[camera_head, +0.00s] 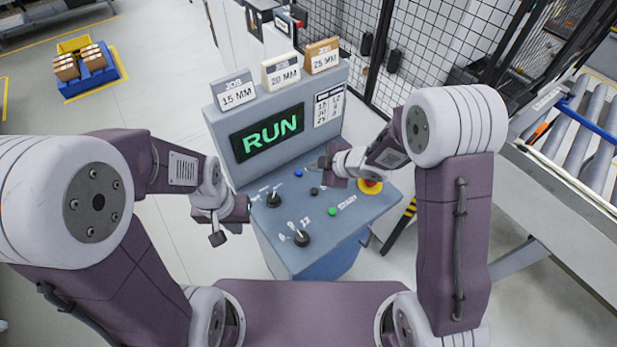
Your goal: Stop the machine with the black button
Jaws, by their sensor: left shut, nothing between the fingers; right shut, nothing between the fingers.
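The grey control console (290,90) stands in the centre, and its screen (268,133) reads RUN in green. On its sloped panel, the small black button (314,191) sits between a blue button (298,172) and a green button (332,211). My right gripper (323,164) is shut and empty above the panel, near the blue and black buttons and apart from the black one as far as I can see. My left gripper (218,239) is shut and empty beside the left edge of the panel.
Two black selector switches (272,199) (301,238) stand on the panel's left and front. A red emergency knob (370,186) on a yellow base is partly behind my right arm. Job cards (235,94) stand on top. A roller conveyor (585,125) is at the right.

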